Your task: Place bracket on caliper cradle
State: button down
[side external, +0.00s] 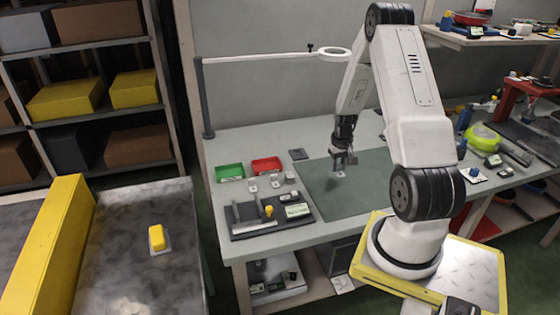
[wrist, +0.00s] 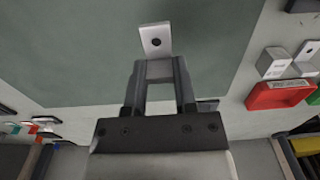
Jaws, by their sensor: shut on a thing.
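A small pale metal bracket (wrist: 155,40) with a dark hole shows in the wrist view. My gripper (wrist: 159,70) is shut on it, one finger on each side. In the side view my gripper (side external: 342,159) points down over the green mat, and the bracket (side external: 340,173) shows small below the fingers, apparently just above the mat. The dark fixture (side external: 240,231) at the left front of the bench, with upright blocks, a yellow knob and a small display, looks like the caliper cradle. It is left of my gripper and apart from it.
A green bin (side external: 230,172) and a red bin (side external: 266,165) stand behind the fixture, with several small metal pieces (side external: 276,181) in front of them. The green mat (side external: 365,197) is mostly clear. A ring on an arm (side external: 335,54) hangs above the bench.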

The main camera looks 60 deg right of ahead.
aim_at(336, 180)
jog(key=shift+w+d+f, duration=0.15)
jog(key=shift+w+f, duration=0.05)
jog(key=shift+f, duration=1.6)
jog(key=shift+f, duration=0.15)
jog(key=shift+c, duration=2)
grip_release()
notch_tip(336, 180, up, 12)
jog(key=shift+r, duration=0.2)
